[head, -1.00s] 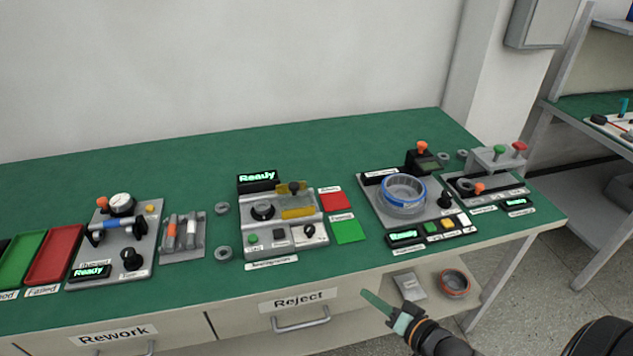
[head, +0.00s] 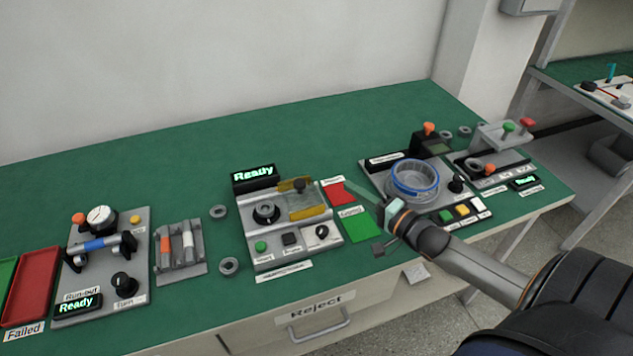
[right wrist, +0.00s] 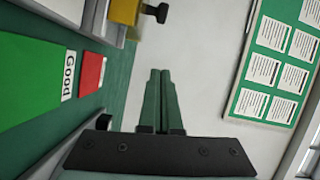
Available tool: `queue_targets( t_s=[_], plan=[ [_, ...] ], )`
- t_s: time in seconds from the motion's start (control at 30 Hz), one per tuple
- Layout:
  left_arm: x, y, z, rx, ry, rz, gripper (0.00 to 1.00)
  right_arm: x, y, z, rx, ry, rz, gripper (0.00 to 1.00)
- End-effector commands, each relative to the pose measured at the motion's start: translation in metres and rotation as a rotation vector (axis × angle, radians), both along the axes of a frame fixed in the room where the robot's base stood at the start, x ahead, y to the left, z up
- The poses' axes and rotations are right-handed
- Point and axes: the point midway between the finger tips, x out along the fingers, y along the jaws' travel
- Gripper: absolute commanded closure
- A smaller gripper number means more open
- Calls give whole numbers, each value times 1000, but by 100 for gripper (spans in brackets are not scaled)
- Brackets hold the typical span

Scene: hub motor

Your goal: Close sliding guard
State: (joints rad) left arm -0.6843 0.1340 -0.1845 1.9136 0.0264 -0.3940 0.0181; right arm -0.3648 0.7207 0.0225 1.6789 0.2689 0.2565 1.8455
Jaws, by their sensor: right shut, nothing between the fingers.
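In the right wrist view a yellow part of the guard (right wrist: 122,18) and the black knob (right wrist: 156,12) show at the top. My left gripper is not in view.
A red pad (head: 338,191) and a green pad (head: 362,229) lie just right of the station. A station with a blue-rimmed ring (head: 412,182) stands behind my right gripper. A lit Ready display (head: 254,176) stands behind the middle station. The table behind is clear.

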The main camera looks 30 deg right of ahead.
Motion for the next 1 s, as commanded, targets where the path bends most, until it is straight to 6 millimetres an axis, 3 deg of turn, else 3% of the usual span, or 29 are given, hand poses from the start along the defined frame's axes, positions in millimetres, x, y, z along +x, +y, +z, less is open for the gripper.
queue_targets(
  t_s=[0.47, 0.7, 1.0],
  plan=[
    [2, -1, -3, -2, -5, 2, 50, 71, 11, -2, -1, -2, -2, 100],
    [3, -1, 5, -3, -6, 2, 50, 70, 43, -6, 3, 0, 0, 100],
    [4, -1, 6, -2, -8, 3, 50, 71, 51, -8, -1, 1, -1, 100]
  ],
)
